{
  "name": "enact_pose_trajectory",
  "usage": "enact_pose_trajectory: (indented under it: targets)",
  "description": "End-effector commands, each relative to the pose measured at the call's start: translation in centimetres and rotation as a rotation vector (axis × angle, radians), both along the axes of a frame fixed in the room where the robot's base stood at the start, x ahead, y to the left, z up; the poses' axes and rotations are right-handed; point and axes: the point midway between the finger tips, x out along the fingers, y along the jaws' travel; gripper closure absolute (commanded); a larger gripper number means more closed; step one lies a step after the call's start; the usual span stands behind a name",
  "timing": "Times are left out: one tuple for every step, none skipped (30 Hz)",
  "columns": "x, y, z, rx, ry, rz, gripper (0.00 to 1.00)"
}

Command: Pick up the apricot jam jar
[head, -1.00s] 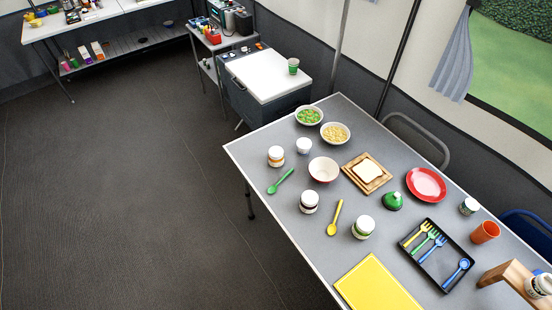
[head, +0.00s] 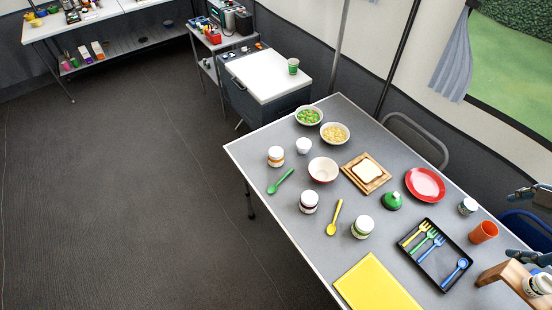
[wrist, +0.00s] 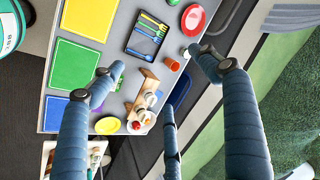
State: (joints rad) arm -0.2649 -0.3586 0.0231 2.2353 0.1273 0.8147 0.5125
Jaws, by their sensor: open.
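Several white-lidded jars stand on the grey table. One has an orange label (head: 276,157) and stands at the table's left edge, near a green spoon; its print is too small to read, but the colour fits apricot jam. A dark-red-labelled jar (head: 309,202) and a green-labelled jar (head: 362,227) stand nearer the middle. My gripper (head: 519,225) shows only partly at the right edge of the head view, far from the orange-labelled jar. In the wrist view my gripper (wrist: 152,80) is open and empty, its fingers spread wide above the table's other end.
A wooden stand (head: 505,272) holding a jar, an orange cup (head: 484,232), a black cutlery tray (head: 436,255) and a red plate (head: 426,184) are on the right. A yellow mat (head: 377,285) lies in front. Bowls (head: 323,169) stand beyond the orange-labelled jar. The left floor is clear.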

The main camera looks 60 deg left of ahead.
Motion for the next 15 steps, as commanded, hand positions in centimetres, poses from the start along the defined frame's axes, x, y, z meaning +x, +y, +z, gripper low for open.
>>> enact_pose_trajectory:
  targets:
    - [1.0, 1.6, -0.2, 0.019, 0.018, -0.013, 0.24]
    - [1.5, 2.4, -0.3, 0.031, 0.026, -0.022, 0.24]
    - [2.2, 3.6, -0.4, 0.046, 0.038, -0.037, 0.24]
    - [2.7, 4.4, -0.6, 0.057, 0.048, -0.048, 0.24]
    - [3.2, 5.3, -0.7, 0.068, 0.057, -0.060, 0.24]
    - [3.8, 6.5, -0.9, 0.083, 0.070, -0.075, 0.24]
    - [4.3, 7.4, -1.1, 0.095, 0.079, -0.086, 0.24]
    - [4.8, 8.4, -1.2, 0.106, 0.089, -0.098, 0.24]
    - [5.3, 9.6, -1.6, 0.118, 0.102, -0.113, 0.24]
    - [5.7, 10.6, -1.7, 0.129, 0.112, -0.124, 0.24]
    - [6.1, 11.5, -2.0, 0.138, 0.123, -0.135, 0.24]
    - [6.6, 12.8, -2.3, 0.151, 0.138, -0.151, 0.24]
    - [7.0, 13.8, -2.6, 0.160, 0.148, -0.164, 0.24]
    - [7.3, 14.8, -2.9, 0.170, 0.159, -0.175, 0.24]
    - [7.8, 16.2, -3.3, 0.182, 0.172, -0.191, 0.24]
